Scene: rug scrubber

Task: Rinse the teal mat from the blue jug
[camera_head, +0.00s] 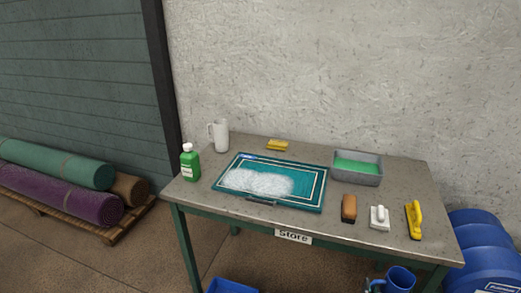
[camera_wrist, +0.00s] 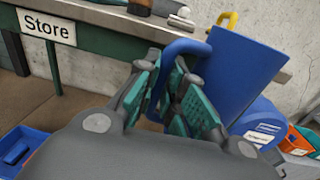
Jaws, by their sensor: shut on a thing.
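The teal mat (camera_head: 308,189) lies flat on the table, with a pale border line and white foam (camera_head: 255,182) over its front left part. The blue jug (camera_head: 401,277) is in front of the table at the lower right of the head view, below the tabletop edge. In the wrist view the jug (camera_wrist: 236,70) stands large at the right, slightly tilted in the picture. My gripper (camera_wrist: 176,88) is shut on the jug's blue handle, its teal pads on both sides. In the head view my gripper (camera_head: 374,286) is partly cut off at the bottom edge. The jug's inside is hidden.
The table (camera_head: 400,173) also holds a green bottle (camera_head: 190,162), white jug (camera_head: 220,136), yellow sponge (camera_head: 277,144), grey tray (camera_head: 357,175) of green liquid, and several brushes (camera_head: 349,207) at the right front.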

